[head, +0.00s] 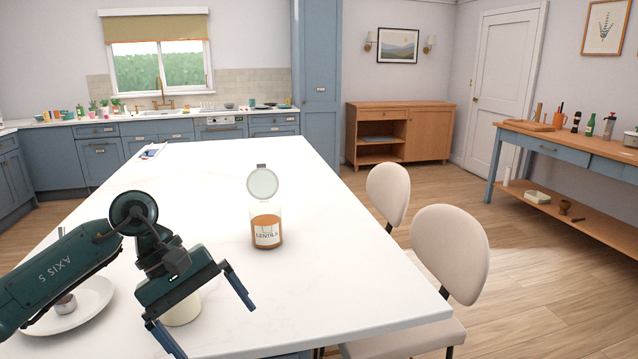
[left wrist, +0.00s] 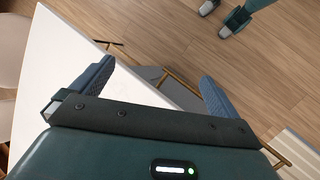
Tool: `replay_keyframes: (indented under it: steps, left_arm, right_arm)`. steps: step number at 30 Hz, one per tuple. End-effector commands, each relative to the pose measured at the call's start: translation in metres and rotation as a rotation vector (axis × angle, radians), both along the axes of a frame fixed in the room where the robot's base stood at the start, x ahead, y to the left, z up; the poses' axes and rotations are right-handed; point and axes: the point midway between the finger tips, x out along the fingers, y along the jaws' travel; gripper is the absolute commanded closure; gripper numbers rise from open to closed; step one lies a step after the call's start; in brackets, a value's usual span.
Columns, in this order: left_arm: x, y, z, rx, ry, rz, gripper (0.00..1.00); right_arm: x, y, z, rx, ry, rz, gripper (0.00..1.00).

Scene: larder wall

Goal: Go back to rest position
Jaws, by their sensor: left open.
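My left gripper (head: 217,332) is over the near left part of the white table (head: 330,300). Its two fingers are spread apart with nothing between them, and it looks empty in the left wrist view (left wrist: 157,72) too. A glass jar (head: 266,228) labelled lentils, with orange-brown contents, stands upright on the table to the right of the gripper and apart from it. Its round lid (head: 262,183) is swung up open. My right gripper does not show in the head view.
A cream cup (head: 184,314) stands partly hidden behind my left gripper. A white plate (head: 92,298) with a small metal item (head: 66,304) lies beside my left arm. Two chairs (head: 447,250) stand along the right side. The table's far middle is clear.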

Motion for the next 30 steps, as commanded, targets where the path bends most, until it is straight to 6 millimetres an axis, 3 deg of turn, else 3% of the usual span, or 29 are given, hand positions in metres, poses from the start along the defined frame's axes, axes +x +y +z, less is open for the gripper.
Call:
replay_keyframes:
  steps: [1,3,6,9,12,15,17,20,21,25,27,30]
  left_arm:
    - [-0.013,-0.03,-0.011,-0.115,0.085,0.041,0.0]
    - [-0.03,-0.07,-0.016,-0.287,0.225,0.132,0.0]
    - [-0.051,-0.118,-0.012,-0.538,0.496,0.298,0.0]
    - [-0.062,-0.148,0.001,-0.763,0.827,0.487,0.0]
    - [-0.06,-0.158,0.011,-0.956,1.203,0.69,0.0]
    - [-0.05,-0.151,0.009,-1.117,1.616,0.899,0.0]
    - [-0.042,-0.14,-0.002,-1.197,1.881,1.023,0.0]
    - [-0.034,-0.114,-0.037,-1.311,2.34,1.225,0.0]
    - [-0.034,-0.103,-0.055,1.347,-2.521,-1.294,0.0]
    - [-0.057,-0.064,-0.132,0.957,-2.075,-0.991,0.0]
    - [-0.082,-0.047,-0.172,0.802,-1.85,-0.842,0.0]
    - [-0.118,-0.032,-0.214,0.652,-1.596,-0.68,0.0]
  right_arm:
    - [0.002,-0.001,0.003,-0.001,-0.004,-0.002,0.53]
    - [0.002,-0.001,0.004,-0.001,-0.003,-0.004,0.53]
    - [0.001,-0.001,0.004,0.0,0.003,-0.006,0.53]
    - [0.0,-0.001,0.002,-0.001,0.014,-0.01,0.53]
    - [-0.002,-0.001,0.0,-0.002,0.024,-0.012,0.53]
    - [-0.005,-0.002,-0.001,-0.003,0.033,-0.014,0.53]
    - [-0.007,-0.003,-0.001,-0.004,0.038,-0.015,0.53]
    - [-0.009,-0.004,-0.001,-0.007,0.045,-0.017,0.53]
    - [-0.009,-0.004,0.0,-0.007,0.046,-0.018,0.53]
    - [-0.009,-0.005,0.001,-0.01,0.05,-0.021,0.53]
    - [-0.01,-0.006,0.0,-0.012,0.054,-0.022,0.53]
    - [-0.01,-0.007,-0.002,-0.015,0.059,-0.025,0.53]
